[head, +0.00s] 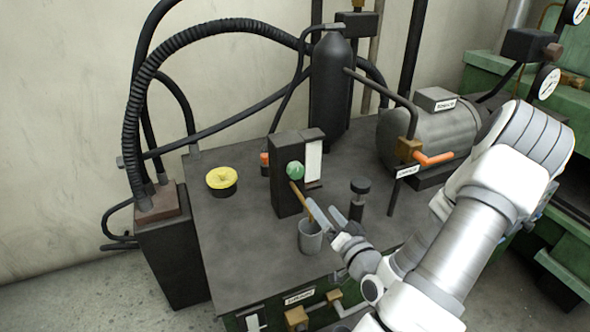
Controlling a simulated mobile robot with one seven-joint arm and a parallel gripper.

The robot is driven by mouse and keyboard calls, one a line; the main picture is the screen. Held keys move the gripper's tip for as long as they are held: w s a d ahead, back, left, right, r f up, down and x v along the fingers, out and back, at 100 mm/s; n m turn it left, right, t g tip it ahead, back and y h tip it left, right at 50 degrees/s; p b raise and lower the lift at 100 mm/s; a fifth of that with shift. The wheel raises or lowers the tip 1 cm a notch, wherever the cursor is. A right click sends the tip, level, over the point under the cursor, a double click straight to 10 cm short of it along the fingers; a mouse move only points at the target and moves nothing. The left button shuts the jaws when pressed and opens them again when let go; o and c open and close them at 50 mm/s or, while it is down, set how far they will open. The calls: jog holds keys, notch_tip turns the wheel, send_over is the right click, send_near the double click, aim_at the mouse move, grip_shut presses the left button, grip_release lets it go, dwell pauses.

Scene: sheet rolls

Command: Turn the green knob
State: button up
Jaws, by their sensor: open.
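The green knob (295,170) is round and sits on the front face of a dark upright box (288,200) on the dark worktable. My gripper (322,212) is in front of and below the knob, slightly to its right, near a grey cup. Its two pale fingers point up and left toward the box. They are apart with no object seen between them. A gap shows between the fingertips and the knob in the picture; the exact distance in depth is unclear.
A grey cup (310,238) holding a brown stick stands close below my gripper. A black-topped post (358,195) is just right. An orange-handled valve (432,158) and a motor (430,130) are right. Black hoses arch behind.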

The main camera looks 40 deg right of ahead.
aim_at(298, 174)
jog(key=b+x, duration=0.6)
jog(key=x, duration=1.1)
jog(key=shift+w+d, duration=0.15)
jog(key=shift+w, duration=0.05)
jog(key=c, duration=1.4)
jog(key=shift+b, duration=0.3)
